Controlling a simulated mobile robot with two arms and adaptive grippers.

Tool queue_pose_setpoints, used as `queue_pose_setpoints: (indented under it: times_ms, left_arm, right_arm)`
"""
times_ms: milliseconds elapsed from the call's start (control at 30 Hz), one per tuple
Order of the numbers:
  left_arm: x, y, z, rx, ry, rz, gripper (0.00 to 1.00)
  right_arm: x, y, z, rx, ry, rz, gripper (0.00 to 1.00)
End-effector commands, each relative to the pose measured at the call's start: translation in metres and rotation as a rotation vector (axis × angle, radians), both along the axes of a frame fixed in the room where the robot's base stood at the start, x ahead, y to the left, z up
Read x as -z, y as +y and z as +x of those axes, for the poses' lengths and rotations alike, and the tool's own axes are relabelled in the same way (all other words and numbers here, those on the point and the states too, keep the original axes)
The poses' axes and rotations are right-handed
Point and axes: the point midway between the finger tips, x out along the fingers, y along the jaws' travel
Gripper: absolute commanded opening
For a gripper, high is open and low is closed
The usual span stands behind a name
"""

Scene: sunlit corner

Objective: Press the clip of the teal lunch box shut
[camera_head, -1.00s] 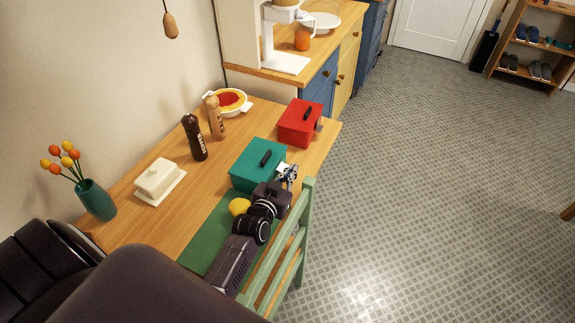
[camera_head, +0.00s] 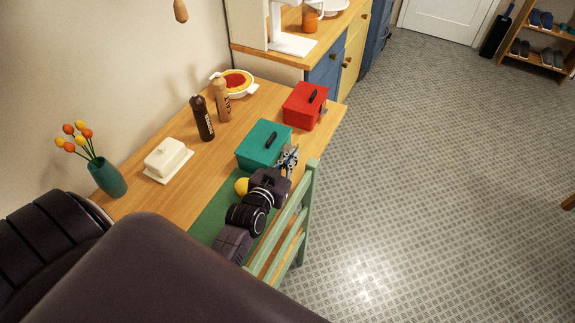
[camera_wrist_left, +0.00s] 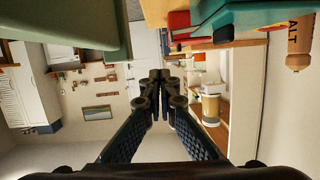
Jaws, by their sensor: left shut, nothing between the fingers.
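The teal lunch box (camera_head: 258,150) stands on the table with its lid down and a dark handle on top. My left gripper (camera_head: 291,153) is shut and empty beside the box's right side, near the table edge. I cannot tell whether it touches the box. The clip cannot be made out; the gripper covers part of that side. In the left wrist view the closed fingertips (camera_wrist_left: 160,77) are in the middle, and part of the teal box (camera_wrist_left: 212,10) shows at the top. My right gripper is not in view.
A red lunch box (camera_head: 303,107) stands behind the teal one. A green chair (camera_head: 308,205) is close to my left arm at the table edge. A yellow item (camera_head: 241,186) lies beside the arm. Two shakers (camera_head: 204,122), a butter dish (camera_head: 167,158) and a vase (camera_head: 108,177) stand farther left.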

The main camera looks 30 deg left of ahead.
Motion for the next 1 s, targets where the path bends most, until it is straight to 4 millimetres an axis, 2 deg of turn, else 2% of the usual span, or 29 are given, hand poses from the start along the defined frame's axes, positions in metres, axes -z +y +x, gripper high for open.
queue_pose_setpoints:
  times_ms: [100,300,767,867,1000]
  left_arm:
    - [-0.002,-0.003,-0.018,0.000,0.002,0.001,0.00]
    - [-0.007,-0.006,-0.034,0.001,0.001,0.001,0.00]
    - [-0.009,-0.006,-0.037,0.001,0.000,0.000,0.00]
    - [-0.008,-0.003,-0.037,0.003,-0.004,-0.008,0.00]
    - [-0.009,0.005,-0.040,0.007,-0.008,-0.035,0.00]
  right_arm:
    - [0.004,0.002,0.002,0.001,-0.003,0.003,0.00]
    - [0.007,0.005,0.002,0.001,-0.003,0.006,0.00]
    - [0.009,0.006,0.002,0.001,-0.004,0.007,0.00]
    - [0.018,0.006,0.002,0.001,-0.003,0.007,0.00]
    - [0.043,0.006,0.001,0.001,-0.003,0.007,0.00]
